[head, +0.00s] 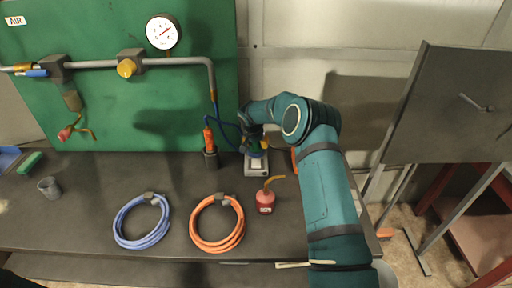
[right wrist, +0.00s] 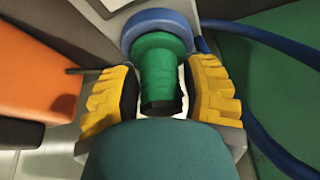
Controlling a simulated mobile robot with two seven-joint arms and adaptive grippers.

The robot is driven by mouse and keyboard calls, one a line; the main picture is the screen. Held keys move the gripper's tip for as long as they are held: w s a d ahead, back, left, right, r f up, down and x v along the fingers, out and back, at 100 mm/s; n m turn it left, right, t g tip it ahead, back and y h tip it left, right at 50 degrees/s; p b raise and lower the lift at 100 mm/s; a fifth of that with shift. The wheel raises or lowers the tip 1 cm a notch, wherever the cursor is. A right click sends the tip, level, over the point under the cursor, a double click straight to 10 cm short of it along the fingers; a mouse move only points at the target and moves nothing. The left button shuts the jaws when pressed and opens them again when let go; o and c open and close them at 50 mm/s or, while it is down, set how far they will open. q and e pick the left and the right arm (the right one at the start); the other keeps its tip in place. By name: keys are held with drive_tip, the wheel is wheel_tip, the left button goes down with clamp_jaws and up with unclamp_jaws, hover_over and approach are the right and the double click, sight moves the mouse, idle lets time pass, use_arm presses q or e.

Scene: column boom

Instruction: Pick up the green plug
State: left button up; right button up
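The green plug (right wrist: 158,62) has a ribbed body and a dark end, and sits against a round blue collar (right wrist: 158,27) in the right wrist view. My right gripper (right wrist: 163,82) has its yellow ridged fingers on either side of the plug, with narrow gaps visible, so it looks open around it. In the head view my right gripper (head: 256,146) is over a small grey block (head: 257,169) on the bench, and it mostly hides the plug there. My left gripper is not in view.
A blue hose coil (head: 142,238), an orange hose coil (head: 217,240) and a red oil can (head: 265,202) lie or stand on the dark bench (head: 90,190). An orange-handled tool (head: 208,140) stands left of the gripper. A green panel (head: 110,110) with pipe and gauge (head: 163,32) rises behind.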

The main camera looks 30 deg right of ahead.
clamp_jaws()
drive_tip(key=shift+r, duration=0.55)
wheel_tip(320, 180, up, 8)
drive_tip(key=shift+r, duration=0.8)
drive_tip(key=shift+r+p, duration=1.35)
drive_tip(key=shift+r, duration=0.85)
